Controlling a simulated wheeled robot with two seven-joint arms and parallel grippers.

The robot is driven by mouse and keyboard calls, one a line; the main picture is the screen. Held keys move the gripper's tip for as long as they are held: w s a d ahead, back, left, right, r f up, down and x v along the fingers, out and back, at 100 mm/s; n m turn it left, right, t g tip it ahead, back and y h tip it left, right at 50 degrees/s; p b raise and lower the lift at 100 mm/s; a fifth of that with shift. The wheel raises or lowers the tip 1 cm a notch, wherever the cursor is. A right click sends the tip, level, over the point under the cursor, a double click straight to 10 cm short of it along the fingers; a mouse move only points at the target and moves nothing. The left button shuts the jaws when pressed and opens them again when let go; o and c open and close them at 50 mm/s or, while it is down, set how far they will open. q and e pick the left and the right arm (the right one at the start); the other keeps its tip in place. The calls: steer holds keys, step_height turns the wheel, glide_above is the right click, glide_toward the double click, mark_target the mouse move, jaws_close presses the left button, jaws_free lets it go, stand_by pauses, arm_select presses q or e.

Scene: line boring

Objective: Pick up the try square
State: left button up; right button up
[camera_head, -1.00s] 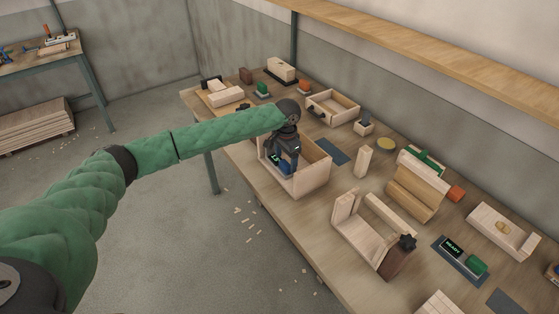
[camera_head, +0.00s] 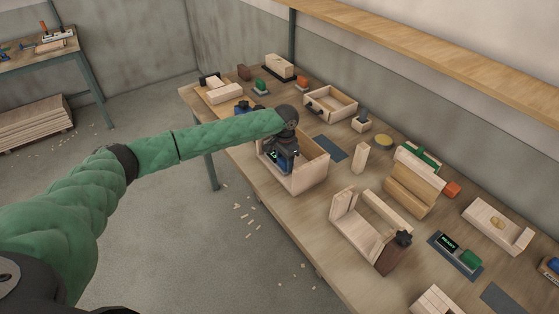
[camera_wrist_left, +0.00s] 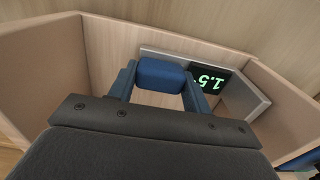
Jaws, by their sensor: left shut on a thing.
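The try square (camera_wrist_left: 184,58) appears in the left wrist view as a grey L-shaped piece with a dark display showing green digits. It is inside an open wooden box (camera_head: 310,176) on the workbench. My left gripper (camera_wrist_left: 160,82) reaches down into that box, its two blue fingers shut on a blue block-like part beside the grey strip, which I take as the square's grip. In the head view my left gripper (camera_head: 281,163) hides most of what it holds. Whether the square touches the box floor cannot be told. My right gripper is not in view.
The box walls stand close around my left gripper. On the bench (camera_head: 285,219) are an open wooden drawer (camera_head: 331,104), a wooden frame (camera_head: 362,228), an upright block (camera_head: 360,157) and a panel with a green button (camera_head: 470,258). A shelf (camera_head: 430,57) runs along the wall.

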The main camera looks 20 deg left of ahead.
mark_target(284, 160)
arm_select(q)
steer(key=shift+r+b, duration=0.4)
steer(key=shift+r, duration=0.15)
step_height(284, 160, up, 5)
steer(key=shift+f+b, duration=0.1)
steer(key=shift+b, duration=1.1)
step_height(284, 160, up, 12)
steer(key=b, duration=0.3)
steer(key=shift+b, duration=0.4)
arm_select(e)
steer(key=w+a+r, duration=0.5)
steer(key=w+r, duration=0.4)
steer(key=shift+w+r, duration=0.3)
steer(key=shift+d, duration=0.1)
